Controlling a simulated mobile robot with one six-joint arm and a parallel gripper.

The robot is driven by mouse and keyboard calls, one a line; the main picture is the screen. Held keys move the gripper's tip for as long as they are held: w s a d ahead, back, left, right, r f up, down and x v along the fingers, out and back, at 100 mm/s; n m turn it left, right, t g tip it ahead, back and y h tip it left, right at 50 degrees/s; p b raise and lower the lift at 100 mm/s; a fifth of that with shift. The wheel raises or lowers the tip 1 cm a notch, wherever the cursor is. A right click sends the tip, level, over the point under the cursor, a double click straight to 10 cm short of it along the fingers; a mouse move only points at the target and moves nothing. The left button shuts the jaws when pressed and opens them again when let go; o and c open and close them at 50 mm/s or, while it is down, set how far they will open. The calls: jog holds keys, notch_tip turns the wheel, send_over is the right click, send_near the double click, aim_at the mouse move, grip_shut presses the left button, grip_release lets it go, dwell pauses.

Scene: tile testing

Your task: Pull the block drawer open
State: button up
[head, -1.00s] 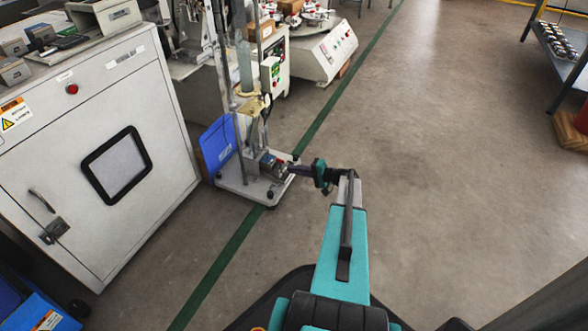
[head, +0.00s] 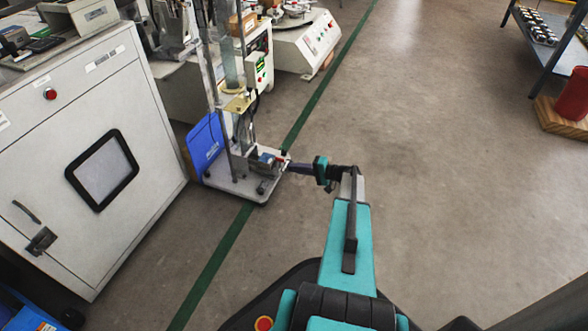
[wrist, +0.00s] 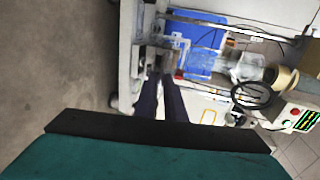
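The block drawer seems to be the small grey-blue block (head: 264,160) with red bits on its right side, low on the white base plate of a test stand. In the head view my gripper (head: 287,166) reaches left to the block's right side, its tips very near it. In the wrist view the two dark fingers of my gripper (wrist: 160,76) point at a small greyish block part (wrist: 167,60), with a narrow gap between them. Whether the tips touch it, or hold a handle, is too small to tell. No drawer gap shows clearly.
A large white cabinet (head: 140,190) stands to the left. A white machine (head: 305,45) is behind. A shelf (head: 548,50) and a red can (head: 573,94) are at right. The floor between is clear.

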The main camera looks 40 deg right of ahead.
jog(key=o, duration=0.3)
jog(key=shift+w+a, duration=0.1)
jog(key=p+v, duration=0.5)
jog(key=v, duration=0.9)
jog(key=shift+w+f, duration=0.1)
